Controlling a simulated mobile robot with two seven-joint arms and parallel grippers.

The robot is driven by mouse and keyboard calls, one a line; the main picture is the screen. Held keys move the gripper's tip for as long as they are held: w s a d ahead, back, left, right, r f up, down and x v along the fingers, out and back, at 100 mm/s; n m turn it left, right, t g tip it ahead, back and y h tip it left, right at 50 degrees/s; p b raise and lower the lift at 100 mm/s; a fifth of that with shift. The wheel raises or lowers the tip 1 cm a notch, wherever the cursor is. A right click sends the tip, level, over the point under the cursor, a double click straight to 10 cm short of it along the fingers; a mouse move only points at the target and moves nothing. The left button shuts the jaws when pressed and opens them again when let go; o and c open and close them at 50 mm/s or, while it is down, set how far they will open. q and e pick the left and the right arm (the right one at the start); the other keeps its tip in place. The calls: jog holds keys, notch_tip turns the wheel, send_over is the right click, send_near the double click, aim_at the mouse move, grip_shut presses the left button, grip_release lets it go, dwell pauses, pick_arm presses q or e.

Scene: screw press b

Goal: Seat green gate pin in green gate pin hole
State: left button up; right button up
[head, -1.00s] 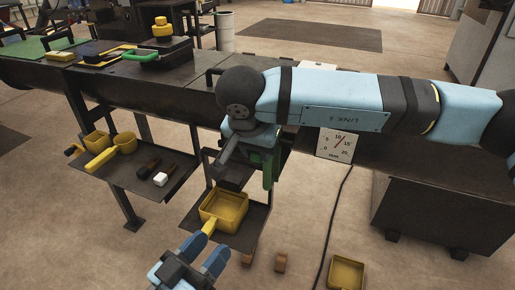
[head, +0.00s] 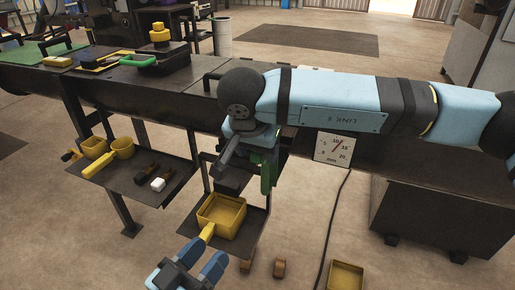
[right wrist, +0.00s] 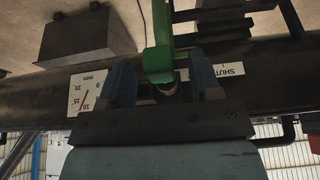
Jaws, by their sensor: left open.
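A green part (right wrist: 158,45), which looks like the gate pin, stands between the fingers of my right gripper (right wrist: 163,82) in the right wrist view. Dark gaps show beside it, so the fingers look apart. In the head view a green upright part (head: 268,172) shows below my right arm, whose gripper is mostly hidden there. The pin hole cannot be made out. My left gripper (head: 204,256) is open at the bottom of the head view, close to the yellow handle (head: 207,233) of a yellow square pan (head: 222,203).
The pan sits on a low dark shelf (head: 250,228). Another shelf (head: 125,185) holds yellow scoops and small tools. A dial gauge (head: 333,148) is behind my right arm. A green handle (head: 138,60) lies on the long dark bench. A yellow box (head: 345,276) stands on the floor.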

pick_arm(q)
jog(key=shift+f, duration=0.1)
pick_arm(e)
jog(key=shift+r, duration=0.25)
pick_arm(q)
notch_tip(320, 180, up, 4)
jog(key=p, duration=0.3)
jog(key=shift+p, duration=0.4)
pick_arm(e)
jog(key=v, duration=1.3)
jog(key=shift+r, duration=0.15)
pick_arm(q)
jog(key=shift+s, duration=0.1)
pick_arm(e)
jog(key=shift+s+a, duration=0.1)
jog(key=shift+s, duration=0.05)
